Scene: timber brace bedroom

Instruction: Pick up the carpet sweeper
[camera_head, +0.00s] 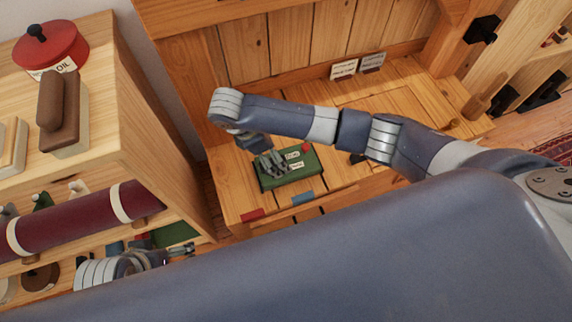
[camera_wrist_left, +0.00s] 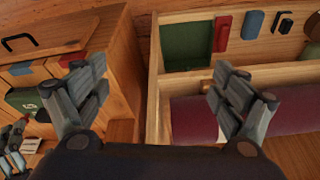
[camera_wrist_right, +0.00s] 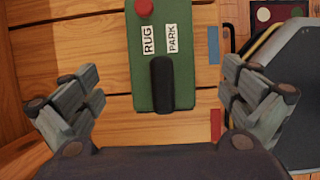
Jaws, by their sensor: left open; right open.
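The likely carpet sweeper is a green box with a red knob, RUG and PARK labels and a black grip; it lies on the wooden bench in the head view (camera_head: 305,163) and the right wrist view (camera_wrist_right: 145,70). My right gripper (camera_head: 272,163) is open above it, hiding part of it. In the right wrist view the black grip lies between the spread fingers, with no visible contact. The green box also shows at the left of the left wrist view (camera_wrist_left: 22,98). My left gripper (camera_head: 178,254) is open and empty beside the shelf, low at the left.
A wooden shelf unit (camera_head: 140,130) at left holds a red oil tin (camera_head: 50,50), a brown-handled brush (camera_head: 62,105) and a dark red roll (camera_head: 75,215). Two small cards (camera_head: 345,68) stand at the bench's back. Red and blue tabs (camera_head: 303,198) mark its front edge.

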